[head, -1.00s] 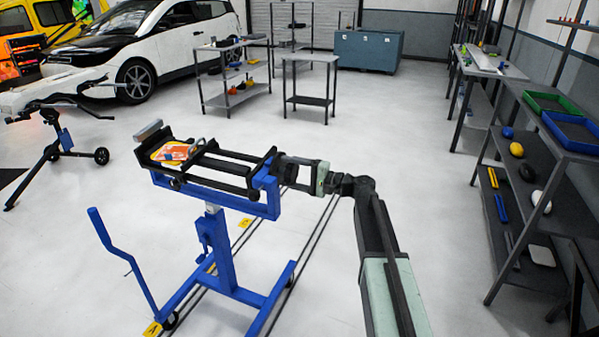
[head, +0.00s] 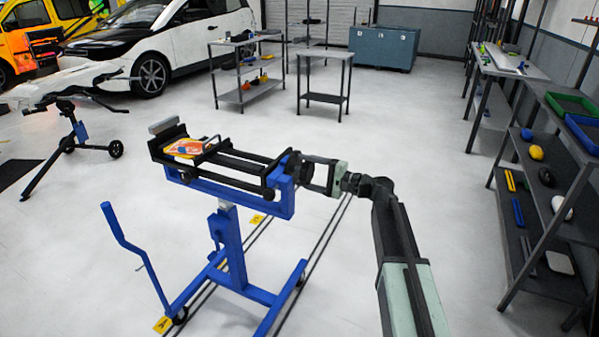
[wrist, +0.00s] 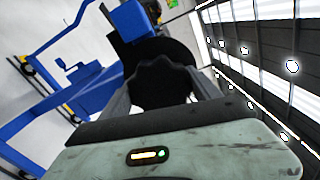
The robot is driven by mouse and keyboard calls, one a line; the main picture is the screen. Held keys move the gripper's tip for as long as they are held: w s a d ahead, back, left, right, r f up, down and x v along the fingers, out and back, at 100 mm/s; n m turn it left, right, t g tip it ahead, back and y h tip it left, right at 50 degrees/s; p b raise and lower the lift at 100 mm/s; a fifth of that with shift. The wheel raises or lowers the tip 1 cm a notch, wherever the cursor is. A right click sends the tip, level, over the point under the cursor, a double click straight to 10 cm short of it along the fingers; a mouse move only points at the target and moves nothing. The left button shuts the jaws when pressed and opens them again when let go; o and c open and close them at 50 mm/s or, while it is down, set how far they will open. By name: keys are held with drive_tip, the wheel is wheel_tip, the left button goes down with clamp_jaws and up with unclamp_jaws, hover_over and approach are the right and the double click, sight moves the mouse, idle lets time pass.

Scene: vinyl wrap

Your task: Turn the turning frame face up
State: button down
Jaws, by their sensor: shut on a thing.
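The turning frame (head: 235,163), black with long rails, lies across the top of a blue stand (head: 228,235) in the head view. An orange and white panel (head: 184,148) shows on its left end, with a bar-like handle over it. My gripper (head: 306,170) is at the frame's right end. In the wrist view my gripper (wrist: 163,95) is shut on a black scalloped knob (wrist: 158,78), with one finger on each side. The wrist view is strongly rolled, with the blue stand at left and ceiling lights at right. The knob hides much of the frame there.
Shelves (head: 545,190) line the right side. A cart (head: 245,85) and a small table (head: 325,80) stand behind, near a white car (head: 150,50). The floor between is clear.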

drive_tip(key=shift+w+d, duration=0.2)
drive_tip(key=shift+d, duration=0.05)
drive_tip(key=shift+c, duration=0.8)
unclamp_jaws()
drive_tip(key=shift+w+d, duration=0.1)
drive_tip(key=shift+d, duration=0.05)
drive_tip(key=shift+a, duration=0.25)
drive_tip(key=v, duration=0.8)
